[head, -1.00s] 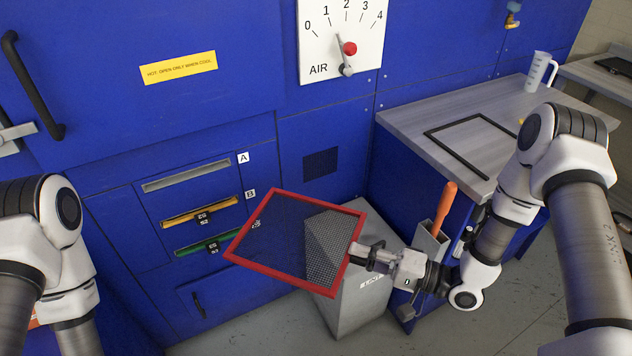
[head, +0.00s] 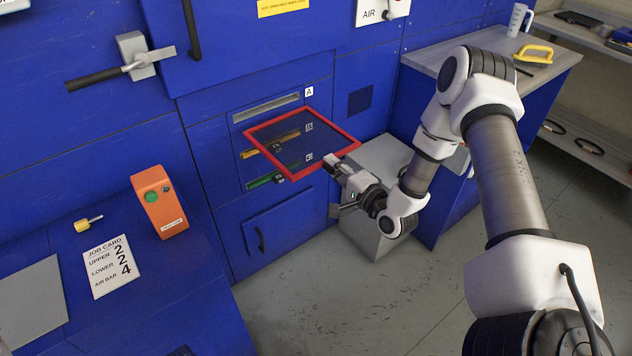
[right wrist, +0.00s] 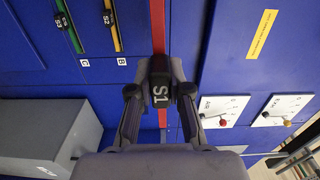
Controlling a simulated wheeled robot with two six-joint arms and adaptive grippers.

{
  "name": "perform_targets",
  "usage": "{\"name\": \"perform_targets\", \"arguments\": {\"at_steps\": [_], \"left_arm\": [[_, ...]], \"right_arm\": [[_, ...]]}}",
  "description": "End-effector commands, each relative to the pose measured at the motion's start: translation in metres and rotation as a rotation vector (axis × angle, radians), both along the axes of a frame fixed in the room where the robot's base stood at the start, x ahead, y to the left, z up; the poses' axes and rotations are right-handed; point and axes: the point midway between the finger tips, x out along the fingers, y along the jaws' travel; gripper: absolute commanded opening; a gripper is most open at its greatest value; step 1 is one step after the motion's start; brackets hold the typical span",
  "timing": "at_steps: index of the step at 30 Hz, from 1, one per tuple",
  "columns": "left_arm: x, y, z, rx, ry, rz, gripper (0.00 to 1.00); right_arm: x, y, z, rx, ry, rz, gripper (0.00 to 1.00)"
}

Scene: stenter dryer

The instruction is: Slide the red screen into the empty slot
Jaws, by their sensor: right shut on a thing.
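The red screen (head: 334,126), a red frame with dark see-through mesh, is held roughly flat in front of the slot panel. My right gripper (head: 341,167) is shut on its near edge, at the black S1 tab (right wrist: 161,88) in the right wrist view. There the frame (right wrist: 158,25) shows edge-on. The empty slot (head: 266,107), a grey opening by label A, shows just beyond the screen's far edge; the gap between them is hard to judge. The lower slots hold a yellow screen (head: 247,153) and a green screen (head: 260,182), partly hidden. My left gripper is out of view.
A grey bin (head: 370,225) stands under my right gripper. The bench (head: 420,57) at the right carries a yellow handle and a white jug. At the left, a blue console (head: 190,285) holds a job card (head: 110,268) and an orange button box (head: 158,202).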

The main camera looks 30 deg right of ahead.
Motion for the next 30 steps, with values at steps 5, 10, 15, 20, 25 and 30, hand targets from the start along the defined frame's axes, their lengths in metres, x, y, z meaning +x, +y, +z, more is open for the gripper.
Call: {"name": "perform_targets", "arguments": {"at_steps": [5,10,15,20,25,30], "left_arm": [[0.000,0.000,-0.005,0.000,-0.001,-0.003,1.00],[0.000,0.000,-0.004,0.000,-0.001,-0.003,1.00],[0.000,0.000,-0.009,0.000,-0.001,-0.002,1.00],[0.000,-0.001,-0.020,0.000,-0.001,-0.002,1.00],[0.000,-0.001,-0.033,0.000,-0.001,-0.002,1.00],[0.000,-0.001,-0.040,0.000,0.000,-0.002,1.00]], "right_arm": [[0.002,-0.008,0.004,0.006,-0.020,-0.019,0.00],[0.001,-0.007,0.004,0.006,-0.019,-0.016,0.00],[0.002,-0.007,0.002,0.006,-0.020,-0.016,0.00],[0.017,-0.006,0.000,0.005,-0.021,-0.014,0.00],[0.037,-0.004,0.000,0.004,-0.021,-0.013,0.00],[0.053,-0.003,0.001,0.005,-0.019,-0.014,0.00]]}}
